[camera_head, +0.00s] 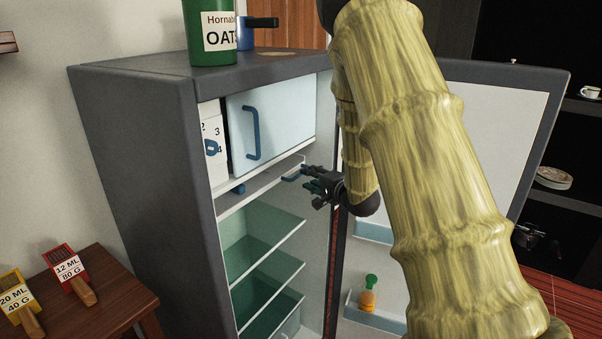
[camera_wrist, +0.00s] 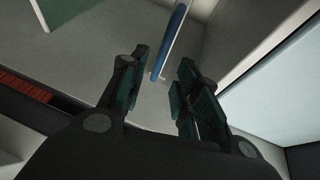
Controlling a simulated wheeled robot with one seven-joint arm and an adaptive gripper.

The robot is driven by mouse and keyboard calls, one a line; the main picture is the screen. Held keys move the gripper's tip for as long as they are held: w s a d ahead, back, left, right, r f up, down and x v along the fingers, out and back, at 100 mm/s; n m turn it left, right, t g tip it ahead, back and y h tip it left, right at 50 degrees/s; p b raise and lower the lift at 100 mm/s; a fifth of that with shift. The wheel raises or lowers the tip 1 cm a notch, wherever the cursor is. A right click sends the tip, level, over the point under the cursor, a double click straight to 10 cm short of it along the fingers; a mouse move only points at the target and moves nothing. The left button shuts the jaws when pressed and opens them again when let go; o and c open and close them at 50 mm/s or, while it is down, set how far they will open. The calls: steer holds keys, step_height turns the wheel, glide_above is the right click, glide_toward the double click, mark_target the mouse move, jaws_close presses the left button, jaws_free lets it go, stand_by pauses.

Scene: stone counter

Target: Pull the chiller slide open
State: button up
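The chiller slide (camera_head: 262,183) is a thin white-edged shelf in the fridge, just under the freezer compartment. A blue handle (camera_head: 292,175) sits near its right end. My gripper (camera_head: 309,180) is right beside this handle, at the fridge opening. In the wrist view, my gripper (camera_wrist: 162,78) is open and empty, its two green-padded fingers apart. A blue bar (camera_wrist: 170,42), apparently the handle, shows ahead of and partly between the fingertips. I cannot tell whether the fingers touch it. The slide looks pushed in.
The fridge door (camera_head: 500,130) stands wide open to the right, with a bottle (camera_head: 368,294) on its lower shelf. A closed freezer door (camera_head: 285,120) is above the slide. Green glass shelves (camera_head: 262,230) are below. A wooden table (camera_head: 110,295) stands at left.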

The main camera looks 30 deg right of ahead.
steer(key=shift+w+f+p, duration=0.2)
steer(key=shift+w, duration=0.85)
steer(key=shift+w+f+p, duration=0.2)
steer(key=shift+w+p, duration=0.05)
steer(key=shift+w, duration=0.8)
steer(key=shift+w+f+p, duration=0.2)
steer(key=shift+w, duration=0.85)
steer(key=shift+s, duration=0.15)
jaws_close()
